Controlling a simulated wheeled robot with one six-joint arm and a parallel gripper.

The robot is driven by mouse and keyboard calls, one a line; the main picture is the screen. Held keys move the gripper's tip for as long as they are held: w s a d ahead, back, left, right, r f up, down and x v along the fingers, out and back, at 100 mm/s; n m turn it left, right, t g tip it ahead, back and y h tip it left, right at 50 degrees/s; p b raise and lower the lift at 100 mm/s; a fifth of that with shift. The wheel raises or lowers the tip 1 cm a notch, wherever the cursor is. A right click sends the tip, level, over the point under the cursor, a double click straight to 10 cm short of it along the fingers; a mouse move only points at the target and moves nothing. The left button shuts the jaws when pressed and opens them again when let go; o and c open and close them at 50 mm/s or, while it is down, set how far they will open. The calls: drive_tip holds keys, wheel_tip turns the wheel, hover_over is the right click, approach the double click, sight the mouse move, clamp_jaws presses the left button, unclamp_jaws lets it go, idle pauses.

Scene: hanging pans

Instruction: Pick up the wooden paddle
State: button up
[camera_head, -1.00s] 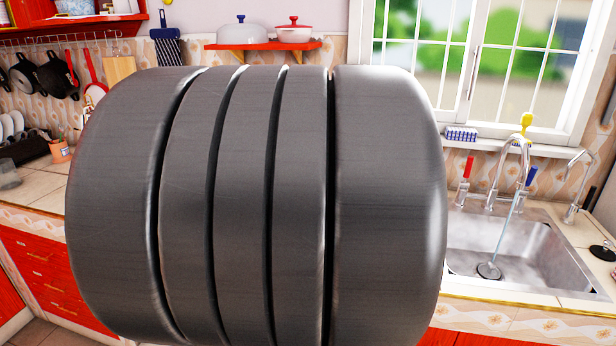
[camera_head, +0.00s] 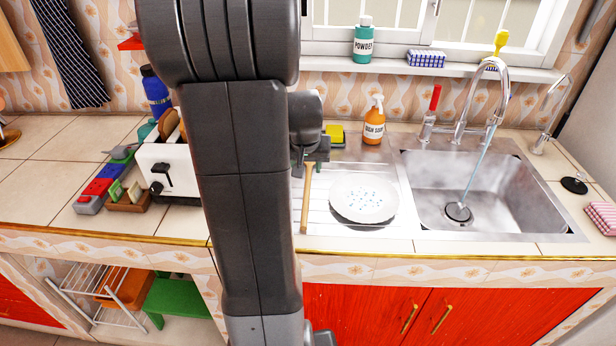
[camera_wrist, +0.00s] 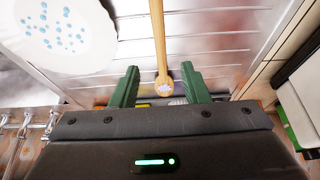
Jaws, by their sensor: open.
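The wooden paddle (camera_head: 306,205), a slim pale stick, lies on the metal drainboard left of the white plate (camera_head: 363,198). In the wrist view the paddle (camera_wrist: 158,40) runs down the picture. Its rounded end, with a pale mark, sits between my gripper's two green fingers. My gripper (camera_wrist: 160,71) is open, one finger on each side of the paddle with gaps showing. In the head view my gripper (camera_head: 314,160) is small and partly hidden by my arm, at the paddle's far end. I cannot tell its height above the drainboard.
The blue-speckled plate is close to the right of the paddle. The sink (camera_head: 480,190) with running water is further right. An orange soap bottle (camera_head: 374,122) and a yellow sponge (camera_head: 335,133) stand behind. A white toaster (camera_head: 170,172) is to the left.

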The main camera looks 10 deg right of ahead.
sight(308, 182)
drive_tip(key=shift+w+p+x, duration=0.15)
drive_tip(key=shift+x, duration=2.05)
drive_tip(key=shift+w+p+x, duration=0.15)
drive_tip(key=shift+x, duration=2.1)
drive_tip(key=shift+d+r, duration=0.1)
drive_tip(key=shift+r, duration=0.05)
clamp_jaws()
